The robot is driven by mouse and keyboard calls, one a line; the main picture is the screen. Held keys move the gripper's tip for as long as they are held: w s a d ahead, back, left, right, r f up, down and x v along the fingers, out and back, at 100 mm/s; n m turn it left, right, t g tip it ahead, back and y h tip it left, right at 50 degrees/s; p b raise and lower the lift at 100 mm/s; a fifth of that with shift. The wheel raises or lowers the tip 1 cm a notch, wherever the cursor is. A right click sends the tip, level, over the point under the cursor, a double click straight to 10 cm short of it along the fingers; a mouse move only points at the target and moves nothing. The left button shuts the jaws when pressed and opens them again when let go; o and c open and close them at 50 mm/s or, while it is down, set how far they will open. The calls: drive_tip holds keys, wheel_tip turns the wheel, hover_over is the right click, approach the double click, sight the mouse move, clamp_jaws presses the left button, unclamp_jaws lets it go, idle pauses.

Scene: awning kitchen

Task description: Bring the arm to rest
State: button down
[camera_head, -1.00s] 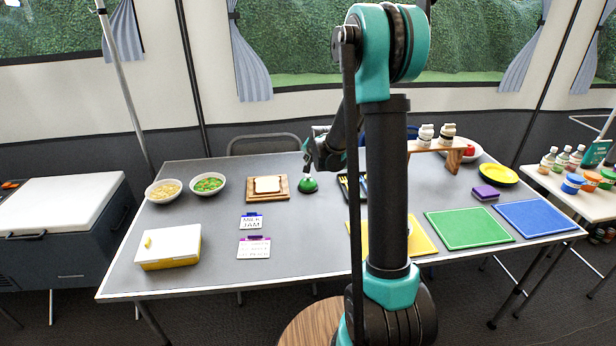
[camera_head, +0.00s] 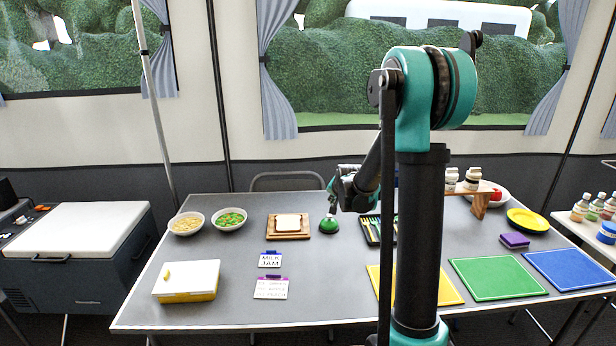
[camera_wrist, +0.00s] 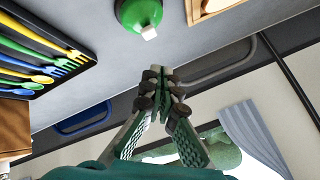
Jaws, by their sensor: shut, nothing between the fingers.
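My gripper (camera_head: 334,188) is shut and empty. In the head view it hangs above the back edge of the grey table (camera_head: 225,300), just over a green dome-shaped object (camera_head: 329,225). In the wrist view my two fingers (camera_wrist: 160,75) meet at the tips, and the green dome (camera_wrist: 138,12) shows beyond them with a gap between. My arm is bent, with its elbow high, and hides part of the table's middle.
A bread slice on a wooden board (camera_head: 274,234), two bowls (camera_head: 229,219) and a yellow-white box (camera_head: 186,282) lie left of my arm. A cutlery tray (camera_head: 371,230) is close by. A green mat (camera_head: 497,279) and a blue mat (camera_head: 575,270) lie right.

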drive_tip(key=s+d+f+n+g, duration=0.1)
drive_tip(key=s+f+n+g, duration=0.1)
drive_tip(key=s, duration=1.6)
drive_tip(key=s+d+f+n+g, duration=0.2)
drive_tip(key=s+n, duration=0.3)
drive_tip(key=s, duration=1.4)
drive_tip(key=shift+s+d+f+g+h, duration=0.3)
drive_tip(key=shift+f+h, duration=0.1)
drive_tip(key=shift+f, duration=0.1)
